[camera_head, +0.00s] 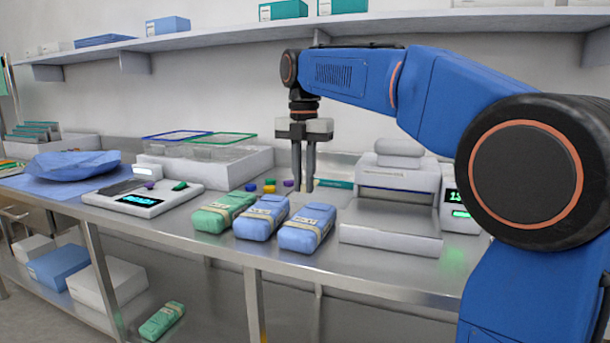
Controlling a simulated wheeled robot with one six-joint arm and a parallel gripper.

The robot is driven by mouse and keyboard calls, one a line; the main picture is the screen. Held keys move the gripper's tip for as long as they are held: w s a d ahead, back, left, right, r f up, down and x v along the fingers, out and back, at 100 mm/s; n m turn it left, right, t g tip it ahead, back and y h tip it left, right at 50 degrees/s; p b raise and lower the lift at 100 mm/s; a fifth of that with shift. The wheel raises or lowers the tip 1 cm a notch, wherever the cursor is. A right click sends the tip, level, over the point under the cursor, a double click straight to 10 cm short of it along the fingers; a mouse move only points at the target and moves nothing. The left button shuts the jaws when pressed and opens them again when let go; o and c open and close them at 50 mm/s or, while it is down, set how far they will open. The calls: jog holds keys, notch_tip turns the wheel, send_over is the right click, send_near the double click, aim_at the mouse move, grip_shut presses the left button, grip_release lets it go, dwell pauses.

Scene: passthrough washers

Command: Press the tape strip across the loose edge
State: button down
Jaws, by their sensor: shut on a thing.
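A green wrapped pack (222,213) and two blue wrapped packs, one in the middle (262,218) and one at the right (307,229), lie side by side near the front of the steel counter. Each has a pale band across it. I cannot make out which one has a loose edge. My gripper (303,188) points straight down behind the blue packs, its fingers close together. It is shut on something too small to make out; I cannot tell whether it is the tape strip. The fingertips are close to the counter top.
A white sealing device (392,221) stands right of the packs, a scale (143,199) to their left. Small coloured pieces (269,186) lie behind the packs. Clear bins (200,150) stand at the back. A blue-wrapped bundle (73,165) is far left. A shelf (225,38) runs above.

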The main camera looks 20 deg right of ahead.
jog(key=shift+f, duration=2.65)
jog(key=c, duration=1.6)
grip_release()
jog(key=shift+c, duration=0.2)
